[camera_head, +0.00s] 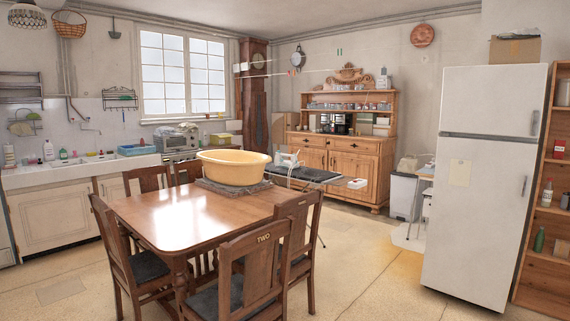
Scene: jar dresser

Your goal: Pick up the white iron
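A small white iron (288,158) shows in the head view right of the yellow tub, at the left part of the dark ironing board (306,173). The board stands behind the dining table, in front of the wooden dresser. The tub and table hide the board's left end and some of its legs. The iron looks small from here, and its handle direction is hard to tell. Neither of my grippers is in view.
A wooden dining table (165,215) with several chairs fills the front left; a yellow tub (234,167) sits on it. A dresser (345,160) stands behind the board. A white fridge (480,185) stands at right. Open floor (370,265) lies between table and fridge.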

